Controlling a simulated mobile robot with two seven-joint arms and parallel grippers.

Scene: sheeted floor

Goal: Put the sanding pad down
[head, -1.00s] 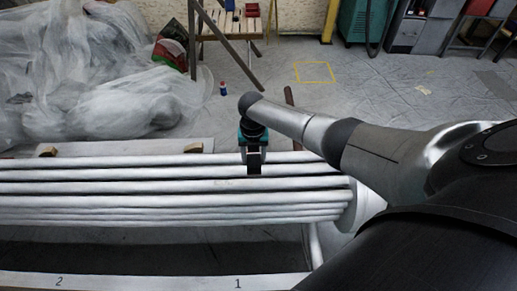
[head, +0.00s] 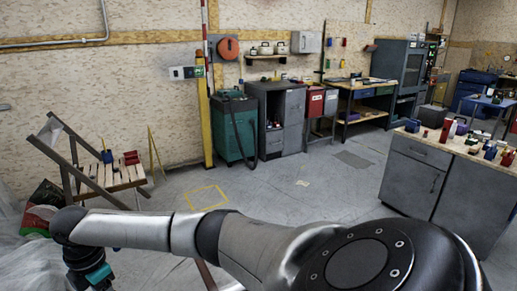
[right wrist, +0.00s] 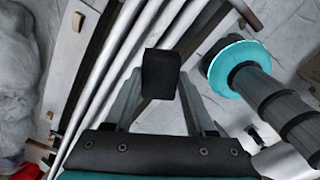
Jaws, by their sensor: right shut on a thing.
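The sanding pad (right wrist: 160,73) is a small dark block in the right wrist view. My right gripper (right wrist: 160,84) is shut on it, one finger on each side. Long pale pipes (right wrist: 122,62) lie behind and to the left of the pad in this view; I cannot tell whether the pad touches them. In the head view only my right arm and its teal wrist part show at the lower left; its fingers and the pad are out of the picture. My left gripper is not in view.
A slatted wooden stand (head: 115,176) with small items is at the left. A yellow square outline (head: 206,197) marks clear floor. A teal cabinet (head: 234,128) and grey cabinets (head: 283,117) line the wall. A grey workbench (head: 428,184) with several small objects stands at the right.

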